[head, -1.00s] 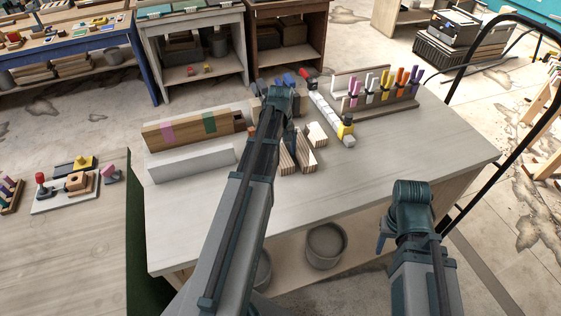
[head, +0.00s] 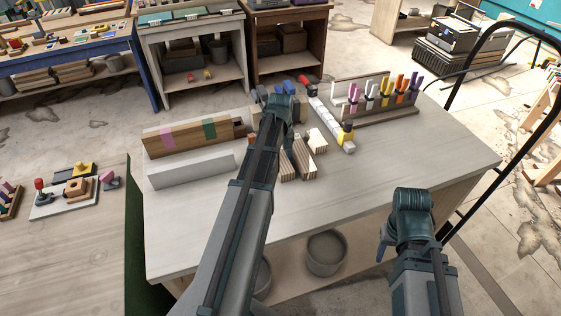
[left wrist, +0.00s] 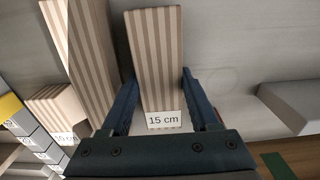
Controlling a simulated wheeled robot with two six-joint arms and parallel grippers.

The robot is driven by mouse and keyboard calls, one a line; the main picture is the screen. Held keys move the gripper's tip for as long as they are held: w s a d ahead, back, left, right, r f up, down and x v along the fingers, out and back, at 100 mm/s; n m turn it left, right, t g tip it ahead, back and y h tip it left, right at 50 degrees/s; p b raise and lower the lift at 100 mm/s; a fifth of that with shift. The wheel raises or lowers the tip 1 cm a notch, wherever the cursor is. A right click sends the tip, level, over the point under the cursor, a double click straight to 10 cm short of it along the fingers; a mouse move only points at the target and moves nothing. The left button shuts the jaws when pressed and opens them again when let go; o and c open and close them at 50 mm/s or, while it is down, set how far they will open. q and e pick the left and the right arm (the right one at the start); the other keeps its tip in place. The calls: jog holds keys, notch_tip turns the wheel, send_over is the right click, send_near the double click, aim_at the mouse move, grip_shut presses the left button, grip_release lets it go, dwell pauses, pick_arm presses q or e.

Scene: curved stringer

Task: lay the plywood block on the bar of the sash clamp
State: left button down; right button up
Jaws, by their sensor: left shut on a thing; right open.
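A striped plywood block (left wrist: 156,45) with a "15 cm" label is between the two fingers of my left gripper (left wrist: 158,78) in the left wrist view. That gripper is shut on it. In the head view, my left arm hides part of the block (head: 286,170), which shows at the left of the striped blocks. I cannot tell whether it touches the table. The sash clamp's pale segmented bar (head: 326,118) lies to the right, with a yellow part at its near end and a red one at its far end. My right gripper (head: 385,240) is open, low at the right, partly hidden.
Beside the held block are a longer striped block (left wrist: 88,55) and one labelled "10 cm" (left wrist: 58,108). A white bar (head: 190,168) and a brown board (head: 180,140) are at the left. A rack of coloured clamps (head: 380,105) stands behind. The table front (head: 400,160) is clear.

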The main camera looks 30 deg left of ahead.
pick_arm(q)
jog(key=shift+r, duration=0.15)
notch_tip(320, 180, up, 3)
jog(key=p, duration=0.3)
jog(key=shift+r+p, duration=0.35)
jog(key=shift+p, duration=0.15)
jog(key=s+d, duration=0.3)
jog(key=s, duration=0.1)
jog(key=s+d, duration=0.2)
jog(key=s, duration=0.2)
jog(key=s+d+r+p, duration=0.1)
jog(key=s+d, duration=0.2)
jog(key=s, duration=0.2)
jog(key=shift+d, duration=0.3)
jog(key=shift+s+d, duration=0.1)
jog(key=shift+s, duration=0.15)
jog(key=shift+f+b, duration=0.55)
jog(key=shift+r, duration=0.1)
